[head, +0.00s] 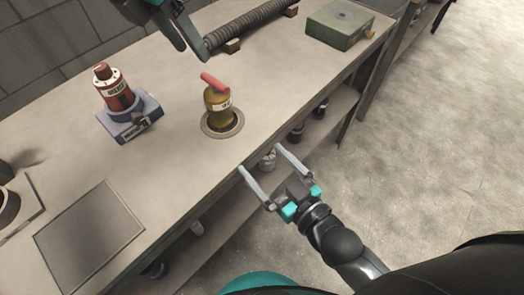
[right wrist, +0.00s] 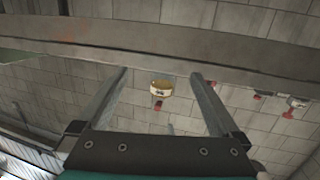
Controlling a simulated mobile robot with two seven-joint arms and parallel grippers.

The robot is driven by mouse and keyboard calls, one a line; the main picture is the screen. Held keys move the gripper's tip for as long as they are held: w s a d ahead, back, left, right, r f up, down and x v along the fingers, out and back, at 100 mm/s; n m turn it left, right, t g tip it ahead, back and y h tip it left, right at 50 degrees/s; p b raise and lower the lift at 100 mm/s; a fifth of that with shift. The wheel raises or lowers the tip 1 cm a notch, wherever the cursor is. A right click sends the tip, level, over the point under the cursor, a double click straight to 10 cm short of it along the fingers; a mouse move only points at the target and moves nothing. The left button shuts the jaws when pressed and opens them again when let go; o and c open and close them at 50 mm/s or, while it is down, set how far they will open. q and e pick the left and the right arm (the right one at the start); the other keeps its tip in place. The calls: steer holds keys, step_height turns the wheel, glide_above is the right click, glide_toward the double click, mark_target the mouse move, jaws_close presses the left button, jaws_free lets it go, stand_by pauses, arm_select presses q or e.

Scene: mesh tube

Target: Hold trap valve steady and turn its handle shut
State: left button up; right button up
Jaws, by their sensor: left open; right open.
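The trap valve (head: 218,104) stands upright on the bench, a brass body with a pale label on a round base plate. Its red handle (head: 214,83) lies across the top, tilted. My left gripper (head: 190,45) is open and empty at the top of the head view, above and apart from the valve. My right gripper (head: 262,160) is open and empty off the bench's front edge, apart from the valve. In the right wrist view, a small yellow body with a pale band, apparently the valve (right wrist: 161,89), appears upside down between the fingers, at a distance.
A red bottle (head: 115,90) on a blue-grey stand is left of the valve. A ribbed hose (head: 250,23) and a green box (head: 338,25) lie toward the back right. A flat grey panel (head: 88,240) lies at lower left. Bench between these is clear.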

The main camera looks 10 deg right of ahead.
steer(key=t, duration=0.1)
glide_toward(226, 114)
steer(key=d+v, duration=0.1)
steer(key=v, duration=0.1)
steer(key=shift+y, duration=0.4)
steer(key=x, duration=1.5)
steer(key=shift+a+f, duration=0.15)
steer(key=shift+a, duration=0.05)
